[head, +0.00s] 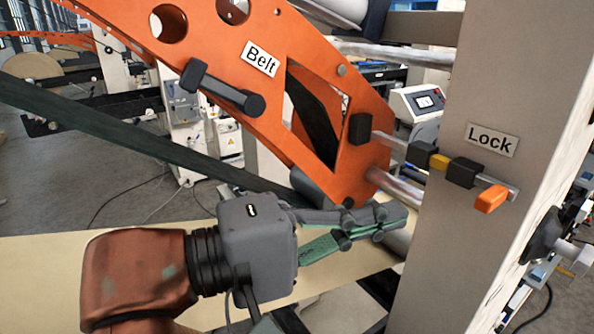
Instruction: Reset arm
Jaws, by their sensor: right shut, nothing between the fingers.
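My right gripper (385,221) reaches in from the lower left of the head view, its fingers together and nothing between them. Its fingertips are in front of a metal roller beside the beige post (455,260). An orange arm (225,75) with a "Belt" label (260,59) slants from the upper left down to the centre, above my gripper. A dark handle (222,88) sticks out from it. The lock lever with an orange tip (491,199) is on the post under the "Lock" label (491,140), above and right of my fingertips. My left gripper is out of view.
A dark belt (120,133) runs diagonally behind my right gripper. A sheet of kraft paper (50,270) lies below. A small control box with a display (417,102) stands behind the post. Cables lie on the grey floor at left.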

